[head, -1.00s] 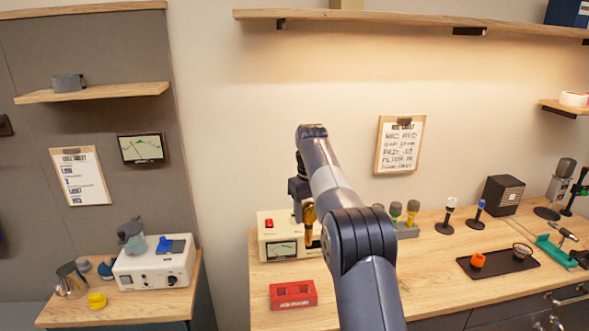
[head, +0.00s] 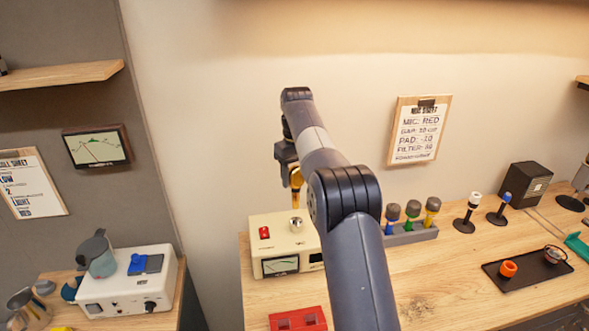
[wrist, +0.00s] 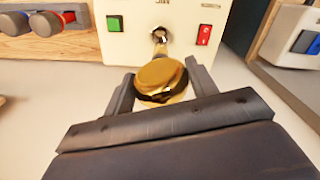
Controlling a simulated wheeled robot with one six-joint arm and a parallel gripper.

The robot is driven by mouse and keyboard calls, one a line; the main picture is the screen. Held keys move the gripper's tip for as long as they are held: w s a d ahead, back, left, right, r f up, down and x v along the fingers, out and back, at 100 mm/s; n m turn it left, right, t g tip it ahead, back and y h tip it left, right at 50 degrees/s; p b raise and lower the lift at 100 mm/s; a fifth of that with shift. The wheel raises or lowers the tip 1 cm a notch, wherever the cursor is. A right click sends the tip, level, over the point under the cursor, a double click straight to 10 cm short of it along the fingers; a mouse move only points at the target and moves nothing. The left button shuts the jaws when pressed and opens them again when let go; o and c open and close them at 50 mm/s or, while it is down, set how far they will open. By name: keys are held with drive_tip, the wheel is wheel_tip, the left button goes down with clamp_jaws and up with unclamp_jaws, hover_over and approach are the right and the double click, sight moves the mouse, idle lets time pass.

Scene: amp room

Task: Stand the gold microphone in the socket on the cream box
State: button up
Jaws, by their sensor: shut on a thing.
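The gold microphone (head: 296,178) is upright in my gripper (head: 290,165), above the cream box (head: 262,252). The silvery socket (head: 296,223) shows on the box top, just below the microphone's lower end. I cannot tell whether the two touch. In the wrist view my gripper (wrist: 162,88) is shut around the gold microphone (wrist: 162,78), whose wide round end faces the camera. Its narrow end points at the socket (wrist: 160,33) on the cream box (wrist: 133,42).
A grey rack (head: 415,236) with blue, green and yellow-banded microphones stands right of the box. A red block (head: 300,319) lies in front. A dark tray (head: 525,273) is farther right. My arm hides part of the box and table.

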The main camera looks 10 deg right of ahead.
sight(297, 167)
drive_tip(key=shift+f, duration=1.35)
drive_tip(key=shift+s+f+b, duration=0.2)
drive_tip(key=shift+f+b, duration=0.65)
drive_tip(key=shift+f, duration=0.9)
drive_tip(key=shift+w+f, duration=0.1)
drive_tip(key=shift+f, duration=0.55)
drive_tip(key=shift+b, duration=0.3)
drive_tip(key=o, duration=1.6)
drive_tip(key=shift+f, duration=0.15)
wheel_tip(297, 167, up, 11)
drive_tip(key=shift+f+p, duration=0.1)
drive_tip(key=shift+p, duration=0.65)
